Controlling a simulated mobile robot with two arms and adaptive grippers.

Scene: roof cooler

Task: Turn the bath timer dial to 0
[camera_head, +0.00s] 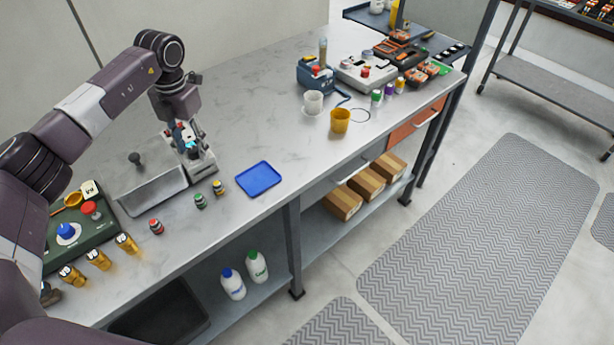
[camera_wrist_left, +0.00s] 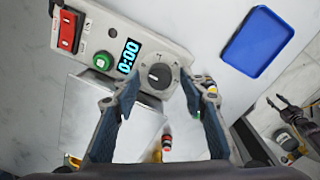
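The bath timer dial (camera_wrist_left: 159,76) is a dark round knob with a light pointer mark on a pale ring, on the grey control unit (camera_wrist_left: 130,20). The lit display (camera_wrist_left: 128,56) beside it reads 0:00. My left gripper (camera_wrist_left: 162,88) is open, with one blue-grey finger on each side of the dial; I cannot tell whether either touches it. In the head view my left gripper (camera_head: 186,138) is over the control unit (camera_head: 201,165) and hides the dial. A dark gripper-like part (camera_wrist_left: 285,112), perhaps my right gripper, shows at the right of the wrist view; its fingers are unclear.
A green button (camera_wrist_left: 103,61) and a red switch (camera_wrist_left: 68,31) sit on the same unit. The metal bath (camera_head: 150,190) adjoins it. Small vials (camera_head: 200,201) stand in front, and a blue tray (camera_head: 259,179) lies to the right. The counter behind the tray is clear.

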